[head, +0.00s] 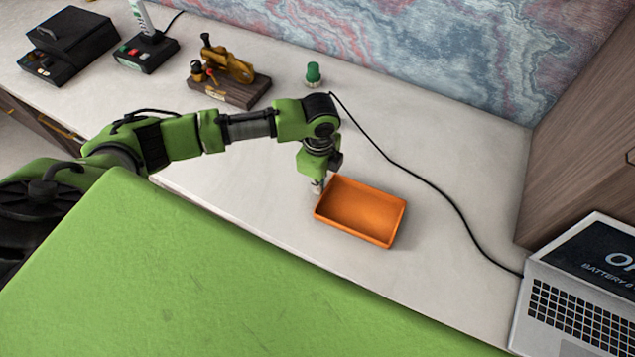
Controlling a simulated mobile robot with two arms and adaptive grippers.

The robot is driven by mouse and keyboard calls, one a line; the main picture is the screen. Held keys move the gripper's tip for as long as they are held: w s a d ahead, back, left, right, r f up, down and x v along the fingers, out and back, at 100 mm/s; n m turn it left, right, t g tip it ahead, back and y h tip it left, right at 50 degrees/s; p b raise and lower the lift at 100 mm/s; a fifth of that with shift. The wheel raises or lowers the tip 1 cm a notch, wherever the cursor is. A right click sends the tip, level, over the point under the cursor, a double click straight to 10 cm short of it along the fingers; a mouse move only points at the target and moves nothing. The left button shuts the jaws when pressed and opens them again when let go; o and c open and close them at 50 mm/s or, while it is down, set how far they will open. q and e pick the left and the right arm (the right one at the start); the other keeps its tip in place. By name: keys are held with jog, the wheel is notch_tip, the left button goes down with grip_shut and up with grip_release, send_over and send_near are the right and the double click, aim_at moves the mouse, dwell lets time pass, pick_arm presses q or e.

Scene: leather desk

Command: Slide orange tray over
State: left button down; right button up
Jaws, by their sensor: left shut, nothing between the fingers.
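The orange tray (362,212) is a shallow, empty rectangular tray lying flat on the pale desk, right of the middle of the head view. My left arm comes in from the left and bends down at the wrist. My left gripper (317,187) is shut with nothing between its fingers. It points down close beside the tray's left side; I cannot tell whether it touches the tray. My right gripper is not in view.
A black cable (440,195) runs behind the tray to the laptop (575,290) at right. A green-capped bottle (313,74), a brass device on wood (228,88) and black boxes (68,40) stand along the back. Desk right of the tray is clear up to the cable.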

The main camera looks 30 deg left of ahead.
aim_at(394, 227)
pick_arm(q)
jog(key=d+p, duration=0.1)
jog(key=d, duration=0.1)
jog(key=d+p, duration=0.1)
jog(key=d, duration=0.2)
jog(key=d+p, duration=0.1)
jog(key=d, duration=0.2)
jog(key=shift+s+d+r+p, duration=0.15)
jog(key=shift+d+r+p, duration=0.1)
jog(key=shift+p, duration=0.05)
jog(key=d, duration=0.4)
jog(key=d+p, duration=0.1)
jog(key=d, duration=0.7)
jog(key=shift+s+d+f, duration=0.2)
jog(key=shift+d+f, duration=0.05)
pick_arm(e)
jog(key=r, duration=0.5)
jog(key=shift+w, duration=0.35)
pick_arm(q)
jog(key=shift+a, duration=0.15)
